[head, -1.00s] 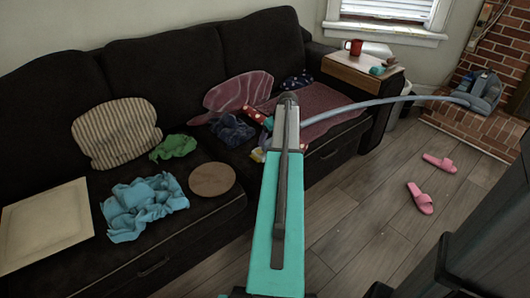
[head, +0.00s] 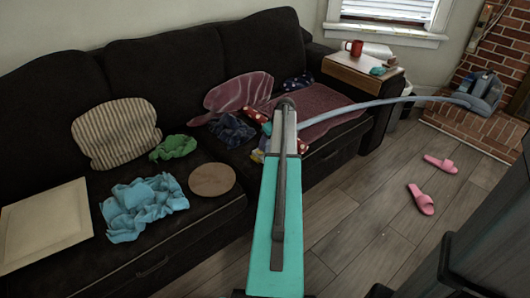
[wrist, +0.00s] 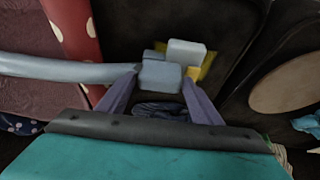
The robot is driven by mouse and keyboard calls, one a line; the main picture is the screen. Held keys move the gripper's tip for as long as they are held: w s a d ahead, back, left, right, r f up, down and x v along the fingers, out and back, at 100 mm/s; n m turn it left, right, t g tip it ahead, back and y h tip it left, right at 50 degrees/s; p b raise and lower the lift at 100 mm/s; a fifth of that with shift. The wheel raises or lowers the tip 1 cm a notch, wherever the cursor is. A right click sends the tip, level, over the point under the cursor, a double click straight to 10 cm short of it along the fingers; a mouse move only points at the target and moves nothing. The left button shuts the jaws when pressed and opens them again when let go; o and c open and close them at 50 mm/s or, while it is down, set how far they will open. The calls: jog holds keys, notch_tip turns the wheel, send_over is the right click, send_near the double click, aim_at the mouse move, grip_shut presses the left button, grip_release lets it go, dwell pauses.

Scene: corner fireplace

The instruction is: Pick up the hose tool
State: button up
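The hose tool (wrist: 160,75) is a small blue-grey blocky head joined to a pale grey-blue hose (wrist: 65,68) that comes in from the left in the wrist view. My gripper (wrist: 160,80) is open, its two purple-grey fingers pointing down at the sofa seat with the tool at and between their tips. I cannot tell whether the fingertips touch it. In the head view my teal gripper body (head: 276,225) hides most of the tool. There the hose (head: 380,104) arcs right to a grey-blue vacuum unit (head: 484,91).
The dark sofa (head: 160,70) carries a striped pillow (head: 116,133), a blue cloth (head: 143,205), a green cloth (head: 173,148) and a round brown board (head: 212,179). A red polka-dot cloth (wrist: 78,40) lies beside the tool. Pink slippers (head: 421,199) lie on otherwise open floor.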

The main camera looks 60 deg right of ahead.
jog(key=c, duration=1.3)
jog(key=shift+c, duration=0.2)
jog(key=shift+r, duration=0.1)
jog(key=shift+r, duration=0.4)
notch_tip(320, 180, up, 3)
jog(key=shift+p, duration=0.55)
jog(key=s+a+r+p, duration=0.1)
jog(key=s+a, duration=0.7)
jog(key=s, duration=0.5)
jog(key=shift+s+a, duration=0.15)
jog(key=shift+s, duration=0.2)
